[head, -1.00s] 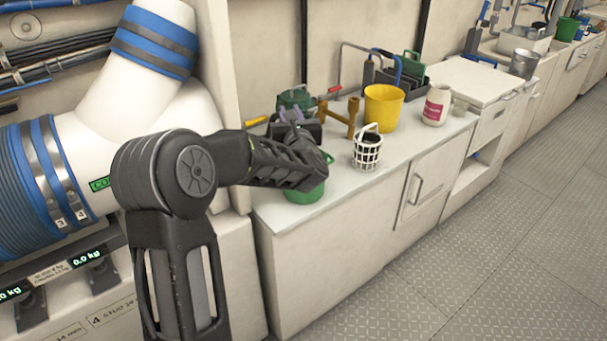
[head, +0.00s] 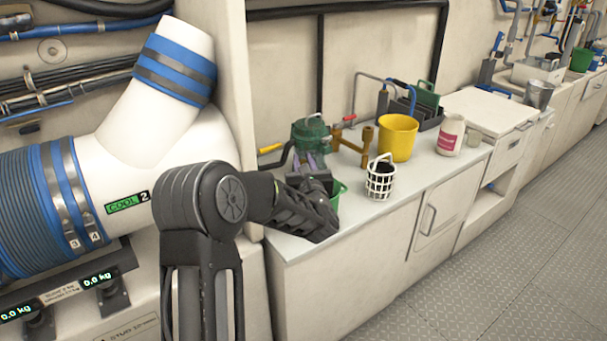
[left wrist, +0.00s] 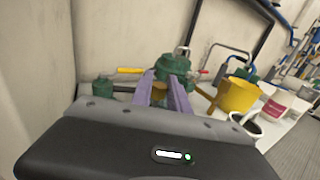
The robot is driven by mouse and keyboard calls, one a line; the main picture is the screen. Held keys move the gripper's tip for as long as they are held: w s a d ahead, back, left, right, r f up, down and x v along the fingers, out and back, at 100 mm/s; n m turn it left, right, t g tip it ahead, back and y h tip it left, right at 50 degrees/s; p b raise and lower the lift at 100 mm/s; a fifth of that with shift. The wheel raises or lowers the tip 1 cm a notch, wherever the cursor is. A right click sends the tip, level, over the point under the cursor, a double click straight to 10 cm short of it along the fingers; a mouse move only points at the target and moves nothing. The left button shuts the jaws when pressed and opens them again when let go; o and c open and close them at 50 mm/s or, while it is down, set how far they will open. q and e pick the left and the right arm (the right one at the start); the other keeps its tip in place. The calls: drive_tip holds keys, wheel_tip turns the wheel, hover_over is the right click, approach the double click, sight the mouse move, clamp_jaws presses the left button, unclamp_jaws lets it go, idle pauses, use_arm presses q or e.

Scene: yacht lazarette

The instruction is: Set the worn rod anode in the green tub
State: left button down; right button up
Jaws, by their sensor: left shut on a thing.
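My left gripper (head: 311,162) is over the near left end of the white counter, its purple fingers pointing toward the back wall. The fingers also show in the left wrist view (left wrist: 161,84). My right gripper is not in view.
A green strainer housing (head: 309,135) and bronze fitting (head: 352,143) stand behind the gripper. A white basket (head: 381,182), yellow bucket (head: 397,138) and white jar (head: 451,134) stand to the right. The counter's front strip (head: 360,212) is clear.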

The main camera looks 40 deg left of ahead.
use_arm(q)
drive_tip(key=shift+f, duration=1.9)
drive_tip(key=shift+f+b, duration=0.4)
drive_tip(key=shift+b, duration=0.45)
drive_tip(key=c, duration=1.3)
unclamp_jaws()
drive_tip(key=shift+r, duration=0.1)
drive_tip(key=shift+o, duration=0.2)
